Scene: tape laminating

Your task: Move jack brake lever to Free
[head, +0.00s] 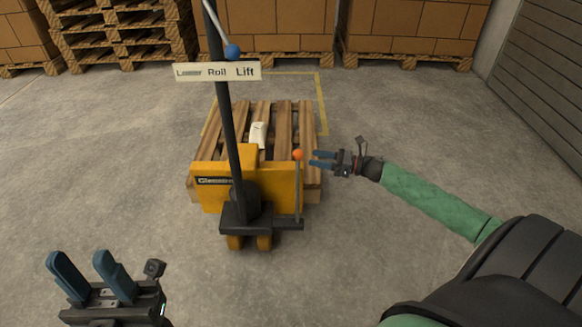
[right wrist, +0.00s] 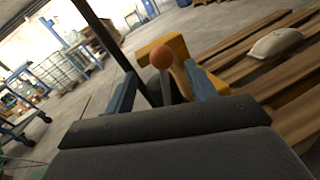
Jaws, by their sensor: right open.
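The brake lever is a thin upright rod with an orange ball knob (head: 298,155), at the right side of the yellow pallet jack (head: 275,184). My right gripper (head: 312,160) is open just to the right of the knob. In the right wrist view the orange knob (right wrist: 162,57) shows between the two blue fingers, beyond the palm; I cannot tell whether they touch it. My left gripper (head: 88,275) is open and empty at the lower left, away from the jack. No Free marking is readable.
The jack's dark handle (head: 232,130) rises with a blue knob (head: 232,52) and a Lower, Roll, Lift sign (head: 217,71). A wooden pallet (head: 283,120) carries a small white bag (head: 258,135). Boxes on pallets line the back; floor at right is clear.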

